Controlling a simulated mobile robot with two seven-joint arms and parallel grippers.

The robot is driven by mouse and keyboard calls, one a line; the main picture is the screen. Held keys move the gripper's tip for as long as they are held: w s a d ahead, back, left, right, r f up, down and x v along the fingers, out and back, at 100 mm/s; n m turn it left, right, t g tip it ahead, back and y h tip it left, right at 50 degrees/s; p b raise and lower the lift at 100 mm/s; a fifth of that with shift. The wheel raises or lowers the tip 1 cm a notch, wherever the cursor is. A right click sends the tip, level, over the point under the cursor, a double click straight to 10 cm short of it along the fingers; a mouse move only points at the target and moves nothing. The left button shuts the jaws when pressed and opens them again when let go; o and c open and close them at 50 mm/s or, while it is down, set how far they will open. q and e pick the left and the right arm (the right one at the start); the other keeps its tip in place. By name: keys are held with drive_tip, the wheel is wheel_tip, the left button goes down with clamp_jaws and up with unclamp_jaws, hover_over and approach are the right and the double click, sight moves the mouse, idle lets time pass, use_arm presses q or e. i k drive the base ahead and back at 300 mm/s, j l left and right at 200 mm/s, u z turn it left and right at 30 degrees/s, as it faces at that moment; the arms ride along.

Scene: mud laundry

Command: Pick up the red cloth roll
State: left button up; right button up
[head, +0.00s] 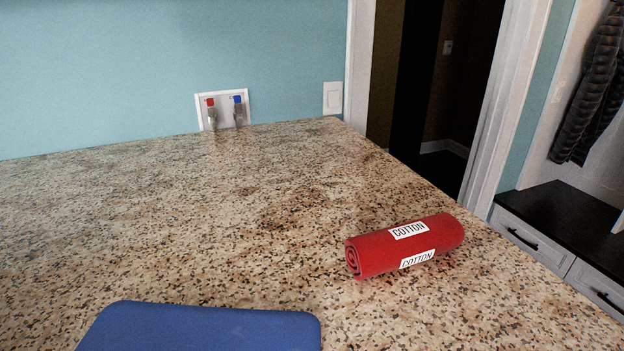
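The red cloth roll (378,257) lies on its side on the speckled granite counter (200,220), right of the middle in the head view. It bears two white labels reading "COTTON". Its spiral end faces left and slightly toward me, and its other end points right and a little away. It lies apart from other objects, near the counter's right edge. Neither of my grippers shows in the head view.
A blue flat item (205,328) with rounded corners lies at the front, cut off by the bottom edge. A wall box with red and blue valves (224,110) is at the back. The counter's right edge drops off beside a doorway and a dark-topped bench (565,225). The counter's middle and left are clear.

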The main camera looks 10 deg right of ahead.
sight(384, 251)
drive_tip(key=i+l+u, duration=0.1)
drive_tip(key=l+u, duration=0.7)
drive_tip(key=l, duration=0.2)
drive_tip(key=k+l+u, duration=0.1)
drive_tip(key=l+u, duration=0.3)
drive_tip(key=k+l+u, duration=0.15)
drive_tip(key=l+u, duration=0.25)
drive_tip(key=l, duration=0.2)
drive_tip(key=k+l+u, duration=0.2)
drive_tip(key=l+u, duration=0.2)
drive_tip(key=k+l+u, duration=0.25)
drive_tip(key=l+u, duration=0.15)
drive_tip(key=k+l+u, duration=0.55)
drive_tip(key=u, duration=0.2)
drive_tip(key=k, duration=0.1)
